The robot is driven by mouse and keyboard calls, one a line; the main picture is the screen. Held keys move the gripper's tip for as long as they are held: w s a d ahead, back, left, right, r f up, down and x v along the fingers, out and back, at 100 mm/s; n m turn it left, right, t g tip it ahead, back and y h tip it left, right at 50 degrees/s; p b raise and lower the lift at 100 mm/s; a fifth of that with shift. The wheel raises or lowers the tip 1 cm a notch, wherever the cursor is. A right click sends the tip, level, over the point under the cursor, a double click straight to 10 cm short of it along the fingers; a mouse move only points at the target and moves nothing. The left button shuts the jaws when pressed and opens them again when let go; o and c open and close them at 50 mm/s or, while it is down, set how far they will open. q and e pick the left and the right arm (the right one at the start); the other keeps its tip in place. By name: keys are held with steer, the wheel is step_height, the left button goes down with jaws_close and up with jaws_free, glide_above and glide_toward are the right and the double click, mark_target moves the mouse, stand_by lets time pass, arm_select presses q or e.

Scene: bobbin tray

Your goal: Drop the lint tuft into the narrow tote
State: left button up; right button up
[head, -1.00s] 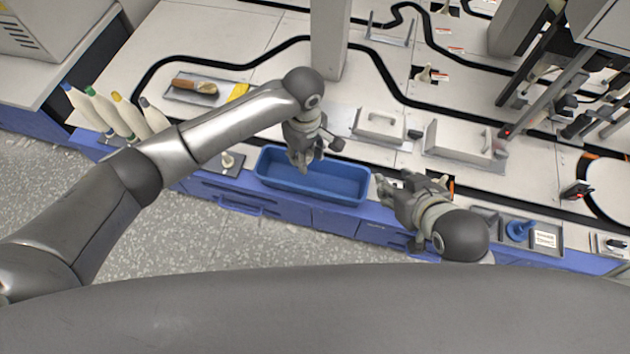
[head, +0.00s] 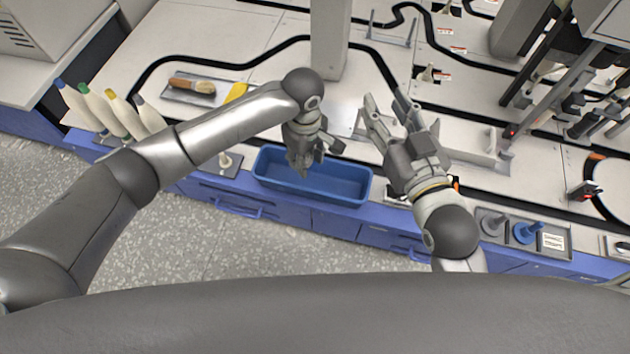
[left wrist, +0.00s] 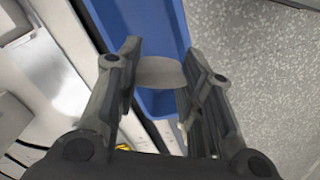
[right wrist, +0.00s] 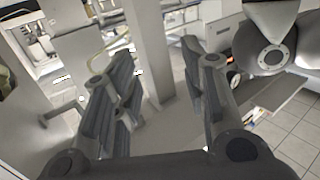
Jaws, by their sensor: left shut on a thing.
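The narrow tote (head: 345,188) is a long blue open bin at the front edge of the bench, and its blue inside also shows in the left wrist view (left wrist: 140,28). My left gripper (head: 303,165) points down over the left half of the tote. In the left wrist view its fingers are shut on a flat, grey, rounded piece, the lint tuft (left wrist: 160,73), with the blue tote beyond it. My right gripper (head: 390,108) is open and empty, raised over the bench right of the tote.
Pale bottles (head: 120,113) stand left of the tote. A tray with a brush (head: 190,90) lies behind it. A blue spool (head: 525,232) sits in a tray at the right.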

arm_select(q)
steer(key=shift+f+b, duration=0.5)
steer(key=shift+b, duration=0.05)
steer(key=shift+f+b, duration=0.4)
steer(key=shift+b, duration=0.3)
arm_select(e)
steer(key=s+r+t+y, duration=0.2)
steer(key=r+t, duration=0.6)
steer(key=r, duration=0.4)
steer(key=shift+s+a+r+y, duration=0.2)
steer(key=shift+s+a+y, duration=0.15)
steer(key=shift+s, duration=0.55)
arm_select(q)
steer(key=o, duration=0.7)
step_height(320, 180, up, 12)
steer(key=shift+f, duration=0.1)
